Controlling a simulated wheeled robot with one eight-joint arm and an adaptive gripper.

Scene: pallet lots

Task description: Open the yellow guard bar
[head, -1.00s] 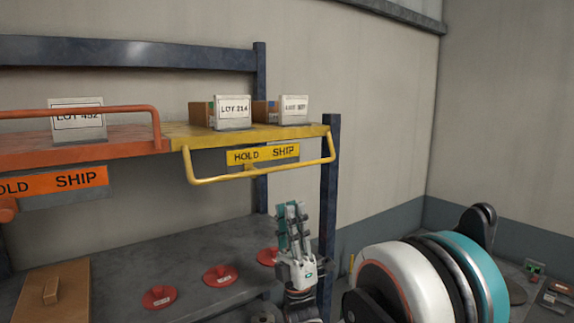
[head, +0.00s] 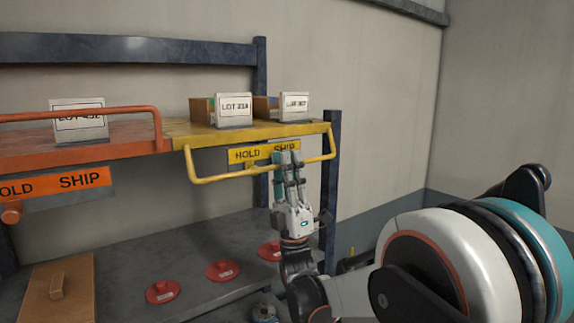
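The yellow guard bar (head: 228,177) is a U-shaped tube at the front of the yellow shelf (head: 190,134). It hangs below the shelf edge, with its long rail slanting up to the right. My gripper (head: 288,156) points upward in front of the bar's middle and right part. Its fingers overlap the rail and the yellow HOLD SHIP label (head: 247,155) in the picture. I cannot tell whether the fingers touch the bar, nor how far apart they are.
Two lot boxes with cards (head: 235,109) (head: 294,106) stand on the yellow shelf. The orange bar (head: 100,110) beside it stands raised above its shelf. Red discs (head: 162,291) and a wooden lidded box (head: 58,292) lie on the lower shelf. A dark post (head: 329,190) stands right of my gripper.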

